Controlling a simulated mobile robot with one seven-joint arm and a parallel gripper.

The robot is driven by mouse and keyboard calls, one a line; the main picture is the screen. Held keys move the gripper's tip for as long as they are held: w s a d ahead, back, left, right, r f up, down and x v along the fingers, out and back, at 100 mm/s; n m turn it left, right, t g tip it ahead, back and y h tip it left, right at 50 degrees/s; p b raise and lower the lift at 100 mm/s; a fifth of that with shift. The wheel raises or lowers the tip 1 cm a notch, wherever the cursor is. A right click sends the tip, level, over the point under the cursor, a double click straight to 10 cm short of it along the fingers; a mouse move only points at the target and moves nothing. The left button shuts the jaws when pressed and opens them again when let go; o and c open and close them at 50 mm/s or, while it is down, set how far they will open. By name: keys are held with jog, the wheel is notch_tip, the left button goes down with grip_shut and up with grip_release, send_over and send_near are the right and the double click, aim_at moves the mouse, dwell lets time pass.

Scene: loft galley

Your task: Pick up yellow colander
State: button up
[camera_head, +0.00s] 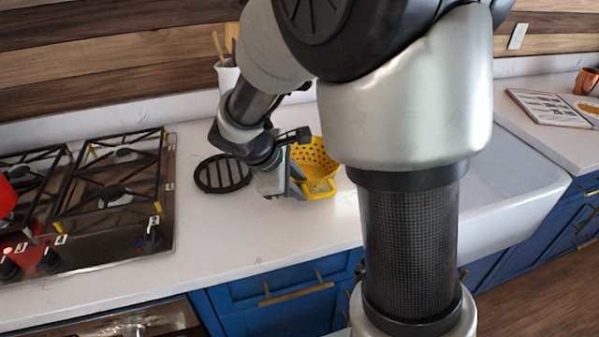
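The yellow colander (318,160) with round holes stands on the white counter (225,230), left of the sink. My arm hides part of its right side. My gripper (293,188) is low over the counter at the colander's left side and overlaps its left edge in the picture. I cannot tell whether the fingers touch the colander or are around its rim. The fingers are too small and partly hidden to show whether they are open or shut.
A black round trivet (222,174) lies left of my gripper. The gas hob (110,205) with a red pot (6,197) is further left. A white utensil crock (228,76) stands behind. The white sink (510,195) is right. Front counter is clear.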

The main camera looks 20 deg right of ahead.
grip_shut()
